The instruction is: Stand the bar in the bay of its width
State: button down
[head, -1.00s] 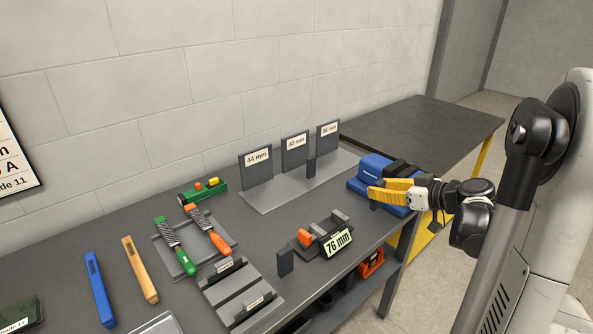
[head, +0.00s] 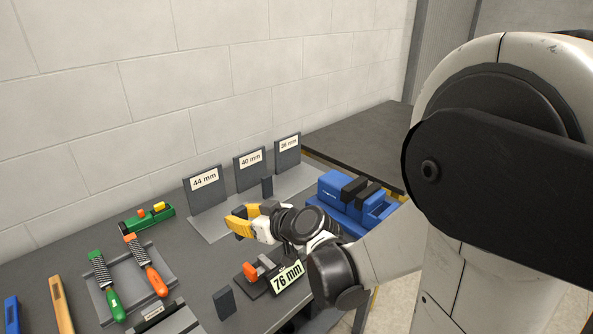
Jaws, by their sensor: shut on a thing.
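My gripper (head: 238,224) has yellow fingers and is shut on a dark bar (head: 238,236), mostly hidden by the fingers. It is over the bench, in front of the bay stand (head: 208,230), a light grey plate with dark upright backs. The backs are labelled 44 mm (head: 205,184), 40 mm (head: 250,164) and, at the right, a small label (head: 287,148) reading 36 or 38 mm. A dark bar (head: 267,187) stands upright on the plate near the 40 mm back. Another dark bar (head: 223,302) stands on the bench at the front.
A gauge with an orange knob (head: 250,271) and 76 mm display (head: 287,277) sits below my gripper. A blue vise-like block (head: 336,188) lies to the right.

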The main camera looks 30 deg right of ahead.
aim_at(304, 177)
jog(key=i+l+u, duration=0.2)
jog(key=l+u, duration=0.2)
jog(key=l, duration=0.75)
jog(key=l+u, duration=0.4)
jog(key=l, duration=0.75)
jog(key=k+l+u, duration=0.1)
jog(key=l+u, duration=0.25)
jog(key=l, duration=0.85)
